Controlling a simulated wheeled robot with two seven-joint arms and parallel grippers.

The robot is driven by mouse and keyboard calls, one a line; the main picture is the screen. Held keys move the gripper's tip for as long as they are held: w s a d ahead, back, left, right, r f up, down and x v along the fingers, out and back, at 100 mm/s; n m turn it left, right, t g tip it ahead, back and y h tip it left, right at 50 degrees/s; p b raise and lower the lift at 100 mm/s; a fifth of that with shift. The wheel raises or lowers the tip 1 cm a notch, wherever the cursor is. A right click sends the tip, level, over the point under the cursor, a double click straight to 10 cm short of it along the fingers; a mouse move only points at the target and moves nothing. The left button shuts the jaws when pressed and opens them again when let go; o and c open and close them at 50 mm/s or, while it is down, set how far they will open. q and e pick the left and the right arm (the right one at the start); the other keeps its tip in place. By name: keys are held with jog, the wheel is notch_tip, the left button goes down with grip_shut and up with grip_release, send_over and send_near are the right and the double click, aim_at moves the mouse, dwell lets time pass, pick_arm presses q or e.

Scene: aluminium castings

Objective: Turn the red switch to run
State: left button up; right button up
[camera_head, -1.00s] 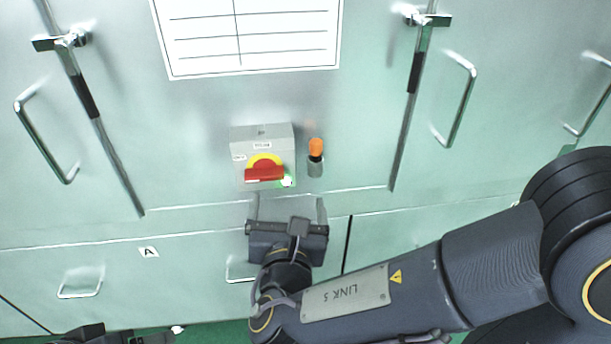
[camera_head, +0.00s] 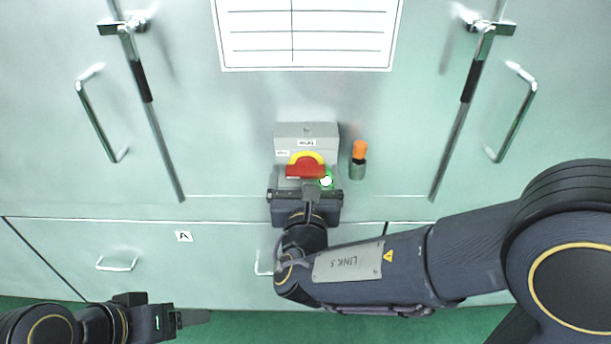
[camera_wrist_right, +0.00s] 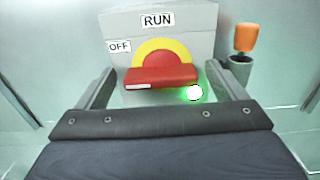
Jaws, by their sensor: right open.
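The red switch (camera_head: 305,171) sits on a yellow disc on a grey box (camera_head: 307,132) fixed to the pale cabinet front. In the right wrist view the red handle (camera_wrist_right: 160,77) lies horizontal, its white mark at the left end. The OFF label (camera_wrist_right: 119,46) is at the upper left and the RUN label (camera_wrist_right: 157,20) is above. My right gripper (camera_head: 305,180) is open just in front of the switch. In the wrist view its fingers stand apart on either side of the handle, with gaps. My left gripper (camera_head: 190,318) is low at the left, away from the switch.
An orange-topped knob (camera_head: 359,152) on a grey base stands just right of the box. A green-lit spot (camera_wrist_right: 194,92) shows by the handle's right end. Cabinet handles (camera_head: 515,113) and long latch bars (camera_head: 150,105) lie farther out on both sides.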

jog(key=shift+c, duration=0.4)
jog(key=c, duration=0.9)
jog(key=shift+f+m+b, duration=0.15)
jog(key=shift+m+b, duration=0.15)
jog(key=shift+b, duration=0.45)
jog(key=m+b, duration=0.5)
jog(key=b, duration=0.2)
jog(key=m+b, duration=0.5)
jog(key=b, duration=0.3)
jog(key=m+b, duration=0.5)
jog(key=b, duration=0.2)
jog(key=shift+d+f+b, duration=0.15)
jog(key=shift+d+b, duration=0.1)
jog(key=shift+b, duration=0.1)
jog(key=shift+m+b, duration=1.15)
jog(key=shift+m, duration=0.05)
jog(key=shift+r, duration=0.2)
jog(key=o, duration=1)
